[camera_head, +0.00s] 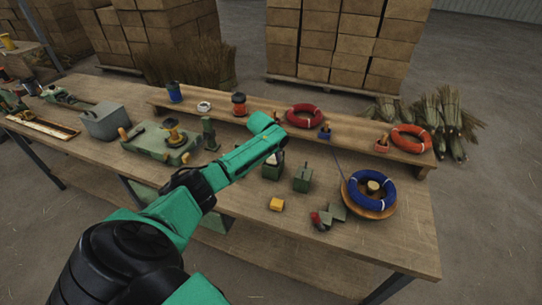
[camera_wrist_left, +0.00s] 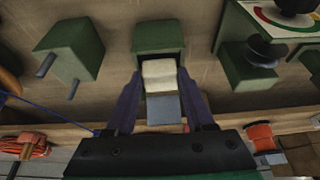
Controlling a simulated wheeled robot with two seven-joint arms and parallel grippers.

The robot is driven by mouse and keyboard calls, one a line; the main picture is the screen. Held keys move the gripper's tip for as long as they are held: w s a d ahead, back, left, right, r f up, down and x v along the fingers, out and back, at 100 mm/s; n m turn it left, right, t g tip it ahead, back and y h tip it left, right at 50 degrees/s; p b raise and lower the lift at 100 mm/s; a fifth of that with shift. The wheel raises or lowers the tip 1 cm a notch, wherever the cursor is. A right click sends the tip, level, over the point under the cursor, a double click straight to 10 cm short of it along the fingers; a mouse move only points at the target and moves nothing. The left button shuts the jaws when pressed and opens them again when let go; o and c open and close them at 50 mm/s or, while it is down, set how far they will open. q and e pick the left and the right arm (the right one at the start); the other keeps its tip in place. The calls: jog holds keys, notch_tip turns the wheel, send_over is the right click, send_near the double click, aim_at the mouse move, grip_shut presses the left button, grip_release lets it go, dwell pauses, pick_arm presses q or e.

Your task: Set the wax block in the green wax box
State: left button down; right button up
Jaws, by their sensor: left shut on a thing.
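A pale cream wax block (camera_wrist_left: 159,74) is between the two fingers of my left gripper (camera_wrist_left: 163,95), which is shut on it; a grey surface shows just below it in the left wrist view. A green box (camera_wrist_left: 158,36), which looks like the wax box, lies directly behind the block. The block overlaps its edge in the picture; I cannot tell whether it is inside or above. In the head view my left gripper (camera_head: 274,146) is over this green box (camera_head: 271,172), partly hiding it. My right gripper is not in view.
A second green box (camera_head: 302,181) with a peg stands beside it. A raised shelf (camera_head: 345,142) with coils and spools runs behind.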

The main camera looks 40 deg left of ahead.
pick_arm(q)
jog(key=shift+f+b, duration=0.45)
jog(key=shift+f, duration=0.15)
jog(key=c, duration=0.5)
grip_release()
jog(key=shift+c, duration=0.2)
jog(key=p+v, duration=1)
jog(key=v, duration=0.1)
jog(key=shift+d, duration=0.1)
